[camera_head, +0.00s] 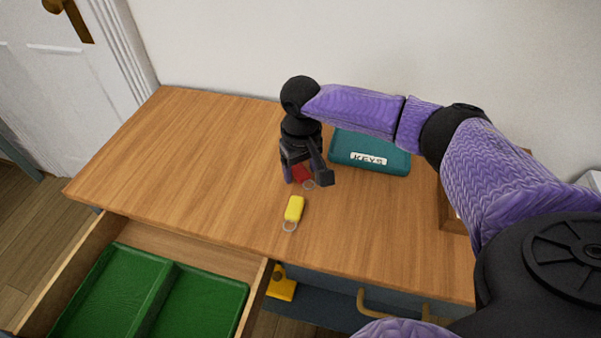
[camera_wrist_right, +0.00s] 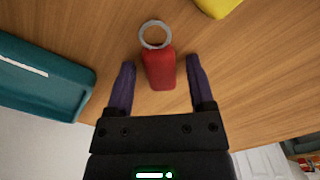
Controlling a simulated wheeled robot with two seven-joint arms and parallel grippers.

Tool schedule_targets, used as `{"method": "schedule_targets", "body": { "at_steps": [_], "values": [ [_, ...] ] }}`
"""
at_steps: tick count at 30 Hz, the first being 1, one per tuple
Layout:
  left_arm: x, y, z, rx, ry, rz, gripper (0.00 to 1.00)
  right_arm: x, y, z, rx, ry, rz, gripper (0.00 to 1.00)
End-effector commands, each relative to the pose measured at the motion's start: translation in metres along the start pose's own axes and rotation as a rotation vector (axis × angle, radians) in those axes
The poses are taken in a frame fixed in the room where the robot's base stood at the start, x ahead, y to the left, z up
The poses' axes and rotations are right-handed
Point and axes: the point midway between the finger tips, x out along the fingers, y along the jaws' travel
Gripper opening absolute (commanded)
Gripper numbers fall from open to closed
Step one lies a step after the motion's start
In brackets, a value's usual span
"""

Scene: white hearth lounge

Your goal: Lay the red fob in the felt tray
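The red fob (camera_head: 301,174) lies on the wooden dresser top, partly hidden by my right gripper in the head view. In the right wrist view the red fob (camera_wrist_right: 160,68) with its metal ring lies between the two fingers, with a gap on each side. My right gripper (camera_head: 304,179) is open, pointing down over it; its fingers also show in the wrist view (camera_wrist_right: 161,82). A green, felt-like two-compartment tray (camera_head: 157,290) sits in the open drawer, both visible compartments empty. My left gripper is not in view.
A teal tray labelled KEYS (camera_head: 371,151) stands at the back, right of the gripper. A yellow fob (camera_head: 294,209) lies in front of the red one. A wooden frame-like object (camera_head: 450,215) is partly behind my right arm. The dresser top's left side is clear.

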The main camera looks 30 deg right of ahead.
Motion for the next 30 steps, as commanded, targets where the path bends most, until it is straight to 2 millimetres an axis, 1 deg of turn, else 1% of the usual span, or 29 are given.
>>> {"method": "schedule_targets", "body": {
  "at_steps": [1,2,3,5,6,8,9,17,19,20,24,27,30],
  "values": [
    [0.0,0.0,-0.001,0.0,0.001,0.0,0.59,0.0,0.0,0.0,0.0,0.0,0.0,0.57],
    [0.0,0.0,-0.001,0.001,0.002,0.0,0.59,0.0,0.0,0.0,0.0,0.0,0.0,0.51],
    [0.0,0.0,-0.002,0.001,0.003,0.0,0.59,0.0,0.0,0.0,0.0,0.0,0.0,0.42],
    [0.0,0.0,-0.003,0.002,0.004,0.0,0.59,0.0,0.0,0.0,0.0,0.0,0.0,0.29],
    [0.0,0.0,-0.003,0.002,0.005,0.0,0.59,0.0,0.0,0.0,0.0,0.0,0.0,0.21],
    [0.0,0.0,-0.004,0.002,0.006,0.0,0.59,0.0,0.0,0.0,0.0,0.0,0.0,0.08],
    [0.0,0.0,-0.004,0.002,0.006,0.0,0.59,0.0,0.0,0.0,0.0,0.0,0.0,0.0],
    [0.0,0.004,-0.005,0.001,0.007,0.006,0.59,-0.001,0.0,0.0,0.0,0.0,0.0,0.0],
    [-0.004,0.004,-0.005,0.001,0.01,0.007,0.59,-0.008,0.0,0.0,0.0,0.001,0.0,0.0],
    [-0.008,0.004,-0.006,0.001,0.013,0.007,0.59,-0.014,0.0,0.0,0.0,0.002,0.0,0.0],
    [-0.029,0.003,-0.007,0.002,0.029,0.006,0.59,-0.056,0.0,0.0,-0.001,0.005,-0.001,0.0],
    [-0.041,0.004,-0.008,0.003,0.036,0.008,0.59,-0.08,0.0,0.0,0.0,0.004,-0.002,0.0],
    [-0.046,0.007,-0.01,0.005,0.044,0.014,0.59,-0.096,0.0,0.0,-0.001,0.002,-0.001,0.0]
  ]
}}
